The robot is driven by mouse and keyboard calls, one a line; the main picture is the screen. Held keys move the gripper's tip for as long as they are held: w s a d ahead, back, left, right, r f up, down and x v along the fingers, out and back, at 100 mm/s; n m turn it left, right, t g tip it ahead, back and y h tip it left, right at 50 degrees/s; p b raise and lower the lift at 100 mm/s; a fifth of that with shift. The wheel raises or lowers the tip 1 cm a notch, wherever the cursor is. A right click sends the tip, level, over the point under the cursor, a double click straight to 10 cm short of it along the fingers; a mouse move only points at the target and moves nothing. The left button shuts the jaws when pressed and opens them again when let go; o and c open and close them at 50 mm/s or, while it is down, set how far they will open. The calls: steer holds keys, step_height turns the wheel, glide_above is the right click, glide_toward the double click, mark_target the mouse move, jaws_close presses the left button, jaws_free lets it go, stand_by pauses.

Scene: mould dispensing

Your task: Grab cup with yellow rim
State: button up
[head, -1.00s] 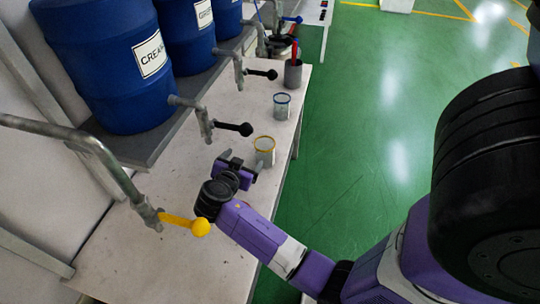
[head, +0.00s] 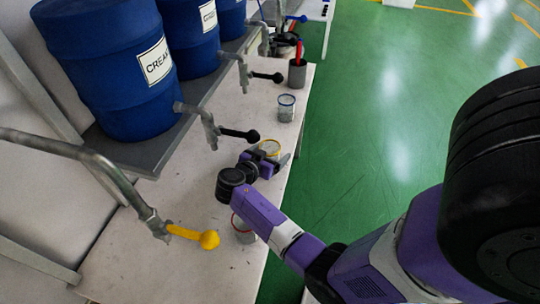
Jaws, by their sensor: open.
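The cup with the yellow rim (head: 270,147) stands upright on the white bench, just beyond my gripper. My gripper (head: 269,158) is open, with its purple body behind the cup's near side and the fingers reaching toward it. The gripper hides the lower part of the cup, and I cannot tell whether the fingers touch it. One finger shows to the right of the cup.
A cup with a blue rim (head: 286,107) stands farther along the bench. A red-rimmed cup (head: 241,224) is partly hidden under my arm. A grey container (head: 297,75) holds red-handled items. Taps with black (head: 240,134) and yellow handles (head: 207,239) jut over the bench from the left.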

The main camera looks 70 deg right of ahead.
steer(key=shift+x, duration=0.8)
steer(key=c, duration=1.4)
steer(key=shift+c, duration=0.2)
